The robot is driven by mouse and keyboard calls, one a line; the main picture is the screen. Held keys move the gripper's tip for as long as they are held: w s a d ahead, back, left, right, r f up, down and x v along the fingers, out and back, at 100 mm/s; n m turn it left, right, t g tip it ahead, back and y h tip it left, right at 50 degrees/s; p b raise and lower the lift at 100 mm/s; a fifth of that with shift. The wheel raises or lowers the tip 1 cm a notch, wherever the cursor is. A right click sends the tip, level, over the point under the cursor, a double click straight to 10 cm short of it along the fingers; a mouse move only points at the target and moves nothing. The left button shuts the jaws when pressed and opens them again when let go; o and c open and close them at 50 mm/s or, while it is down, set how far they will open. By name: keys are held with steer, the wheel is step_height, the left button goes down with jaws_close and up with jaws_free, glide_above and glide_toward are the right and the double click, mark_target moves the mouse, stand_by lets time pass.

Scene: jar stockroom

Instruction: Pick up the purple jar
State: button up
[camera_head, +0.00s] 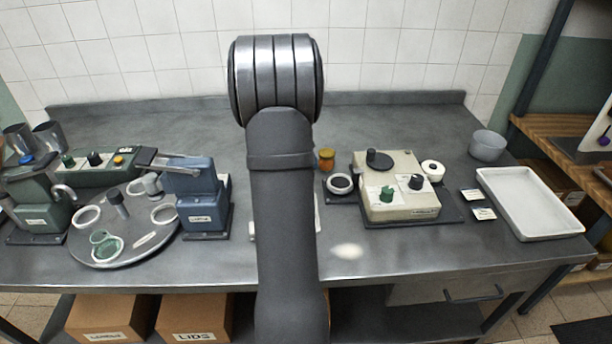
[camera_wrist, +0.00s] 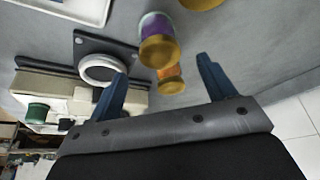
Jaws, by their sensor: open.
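The purple jar (camera_wrist: 155,24) has a purple band and a gold lid. In the wrist view it is at the top centre, beyond my fingertips and apart from them. I cannot pick it out in the head view, where my arm covers the middle of the bench. My gripper (camera_wrist: 161,70) is open and empty, with its two blue fingers spread. An orange jar with a gold lid (camera_wrist: 170,80) lies in view between the fingers, close beside the purple jar. In the head view the orange jar (camera_head: 326,162) stands just right of my arm.
Another gold lid (camera_wrist: 202,3) is cut off at the wrist view's top edge. A beige machine (camera_head: 398,190) with a ring-shaped part (camera_head: 340,184) stands right of the orange jar. A white tray (camera_head: 571,230) is farther right. A blue device (camera_head: 200,200) and round turntable (camera_head: 82,254) are left.

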steer(key=x, duration=0.8)
steer(key=shift+a, duration=0.1)
steer(key=c, duration=1.2)
steer(key=shift+r, duration=0.15)
